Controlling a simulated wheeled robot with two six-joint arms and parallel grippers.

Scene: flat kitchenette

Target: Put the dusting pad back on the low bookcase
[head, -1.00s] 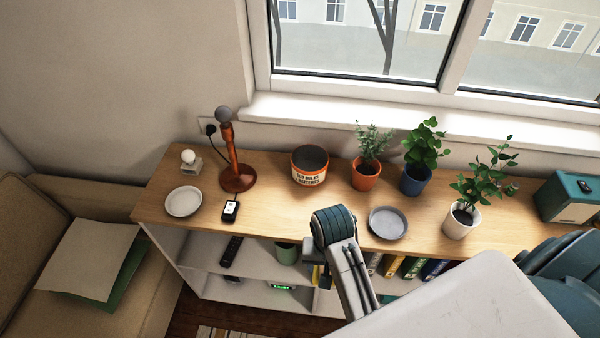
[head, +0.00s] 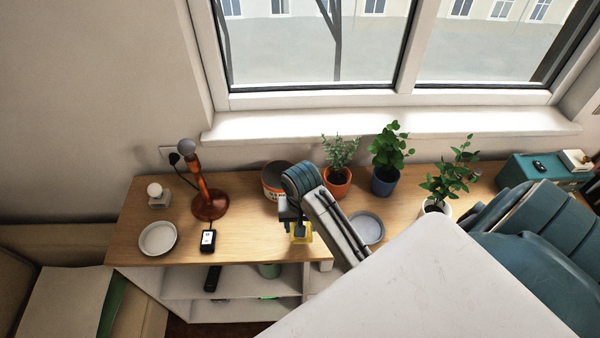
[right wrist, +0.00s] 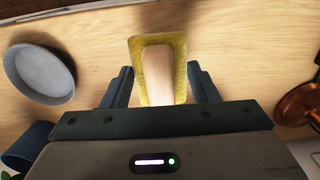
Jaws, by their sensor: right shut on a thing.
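The dusting pad (head: 303,236), yellow with a pale wooden handle, is in my right gripper (head: 296,222). It also shows in the right wrist view (right wrist: 180,52), in front of the fingers. My right gripper is shut on it, over the wooden top of the low bookcase (head: 250,250) near its front edge. I cannot tell whether the pad touches the top. In the head view the gripper and arm hide part of the pad. My left gripper is not in view.
On the top stand a white dish (head: 158,238), an orange lamp (head: 208,200), a small black device (head: 208,240), a lettered tin (head: 272,178), a grey dish (head: 368,228), and potted plants (head: 385,175). Bare wood (head: 250,225) lies between the lamp and my gripper.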

